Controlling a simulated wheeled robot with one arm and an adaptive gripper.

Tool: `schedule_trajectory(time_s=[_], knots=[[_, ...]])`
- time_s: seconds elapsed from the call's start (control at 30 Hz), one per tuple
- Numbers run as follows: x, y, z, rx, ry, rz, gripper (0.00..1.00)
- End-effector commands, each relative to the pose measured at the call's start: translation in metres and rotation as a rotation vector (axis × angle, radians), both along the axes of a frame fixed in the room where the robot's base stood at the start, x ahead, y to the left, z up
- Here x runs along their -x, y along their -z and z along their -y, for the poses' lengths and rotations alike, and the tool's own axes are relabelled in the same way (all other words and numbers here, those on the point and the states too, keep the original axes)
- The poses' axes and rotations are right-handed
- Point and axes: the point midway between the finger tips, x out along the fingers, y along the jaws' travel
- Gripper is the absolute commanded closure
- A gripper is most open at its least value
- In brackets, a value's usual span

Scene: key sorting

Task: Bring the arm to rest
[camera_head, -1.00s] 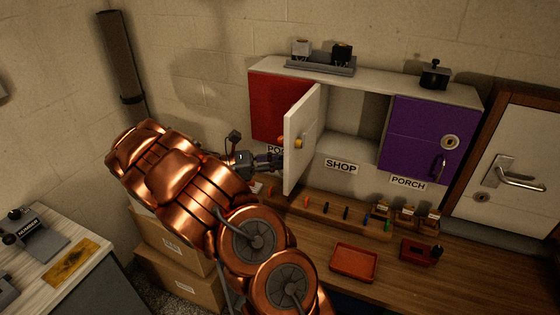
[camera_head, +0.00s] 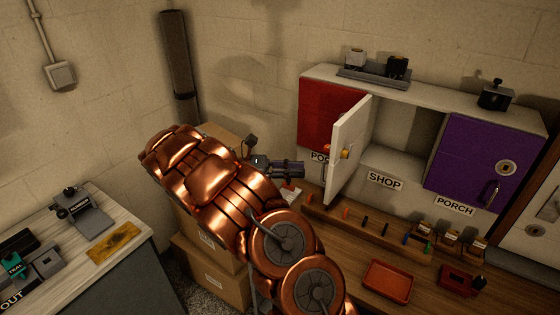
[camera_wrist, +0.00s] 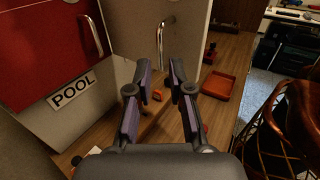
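My copper arm reaches from the lower middle toward the wall cabinet in the head view. My gripper (camera_head: 288,168) is at its end, left of the open white cabinet door (camera_head: 347,150) and in front of the red door (camera_head: 327,112). In the wrist view my gripper (camera_wrist: 168,75) has its two fingers apart with nothing held between them. The red door (camera_wrist: 45,45) and the POOL label (camera_wrist: 73,91) are at the left of that view. A door handle (camera_wrist: 163,35) shows beyond the fingertips. I cannot tell how far it is from them.
The purple door (camera_head: 480,160) looks closed. The SHOP compartment is open. A red tray (camera_head: 387,281) and a key rack (camera_head: 365,232) are on the wooden counter (camera_head: 340,245). A side table (camera_head: 150,222) stands at left, with cardboard boxes (camera_head: 215,285) between.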

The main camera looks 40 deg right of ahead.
Motion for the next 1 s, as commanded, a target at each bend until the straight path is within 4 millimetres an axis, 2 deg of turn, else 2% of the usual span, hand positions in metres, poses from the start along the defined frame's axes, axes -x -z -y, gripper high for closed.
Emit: schedule_trajectory(time_s=[0.37, 0.47, 0.7, 1.0], knots=[[0.006, -0.004, -0.002, -0.003, 0.009, 0.024, 0.80], [0.017, -0.010, -0.005, -0.010, 0.025, 0.074, 0.80], [0.059, -0.023, -0.023, -0.048, 0.091, 0.269, 0.80], [0.106, -0.024, -0.058, -0.116, 0.184, 0.520, 0.80]])
